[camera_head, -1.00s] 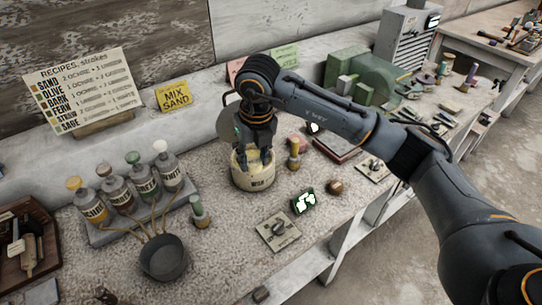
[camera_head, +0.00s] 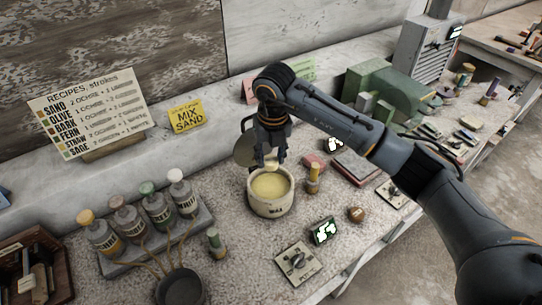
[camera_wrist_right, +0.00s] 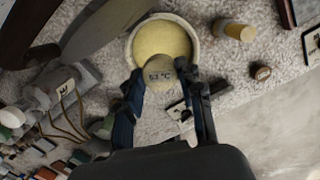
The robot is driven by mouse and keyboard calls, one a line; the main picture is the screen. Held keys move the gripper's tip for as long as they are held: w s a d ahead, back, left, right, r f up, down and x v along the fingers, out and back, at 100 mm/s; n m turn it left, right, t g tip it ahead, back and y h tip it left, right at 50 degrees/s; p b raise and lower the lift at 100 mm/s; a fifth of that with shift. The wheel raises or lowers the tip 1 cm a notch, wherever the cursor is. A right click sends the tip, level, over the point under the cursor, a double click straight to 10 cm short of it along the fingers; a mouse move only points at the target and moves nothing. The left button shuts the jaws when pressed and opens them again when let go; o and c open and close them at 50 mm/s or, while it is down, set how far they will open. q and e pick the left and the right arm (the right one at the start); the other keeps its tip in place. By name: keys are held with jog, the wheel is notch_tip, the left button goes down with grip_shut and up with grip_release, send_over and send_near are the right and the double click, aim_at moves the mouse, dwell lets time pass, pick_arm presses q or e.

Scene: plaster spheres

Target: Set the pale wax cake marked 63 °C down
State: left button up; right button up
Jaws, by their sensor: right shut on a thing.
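The cake sits between the two dark fingers. In the head view only a small pale part of the cake (camera_head: 271,164) shows below the fingers. The gripper is above the back part of a cream pot (camera_head: 270,208) filled with yellow material. The pot also shows in the wrist view (camera_wrist_right: 131,48), behind the cake. My left gripper is not in view.
A yellow-topped stamp-like piece (camera_head: 313,180) stands just right of the pot. A lit display (camera_head: 324,231) and a switch plate (camera_head: 297,262) lie in front. Paint bottles (camera_head: 158,209) and a dark pan (camera_head: 180,288) are at left. Small speckled bench areas are free between them.

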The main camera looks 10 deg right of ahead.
aim_at(270, 187)
jog(key=shift+f+b, duration=0.55)
jog(key=shift+f, duration=0.25)
notch_tip(270, 187, down, 3)
jog(key=shift+r+b, duration=0.15)
jog(key=shift+b, duration=0.9)
jog(key=shift+f+b, duration=0.5)
jog(key=shift+f, duration=0.15)
jog(key=shift+f+b, duration=1.8)
jog(key=shift+f, duration=0.05)
jog(key=o, duration=1)
jog(key=shift+o, duration=0.2)
